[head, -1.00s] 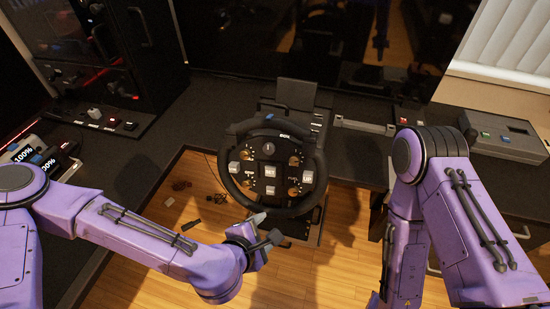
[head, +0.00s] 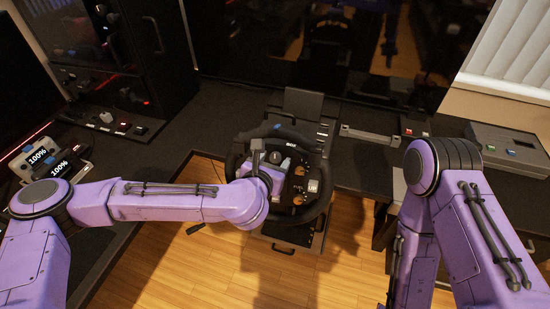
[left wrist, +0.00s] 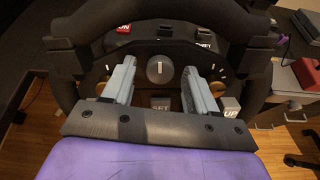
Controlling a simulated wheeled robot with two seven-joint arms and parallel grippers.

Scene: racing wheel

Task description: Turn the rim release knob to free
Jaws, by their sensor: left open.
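The racing wheel (head: 318,208) is a round black rim with a dark button plate, mounted at the desk's edge. In the left wrist view, a round dark knob (left wrist: 160,69) with a white pointer line standing upright sits at the top middle of the plate. My left gripper (left wrist: 158,75) is open, with one grey finger on each side of the knob and a gap on both sides. In the head view, my left gripper (head: 262,150) is over the wheel's upper left and hides the knob. My right gripper is not in view; only its arm shows.
A SET button (left wrist: 160,104) and an UP button (left wrist: 231,104) lie below the knob on the plate. A grey box with buttons (head: 507,146) stands on the desk at right. A dark screen (head: 330,45) stands behind the wheel.

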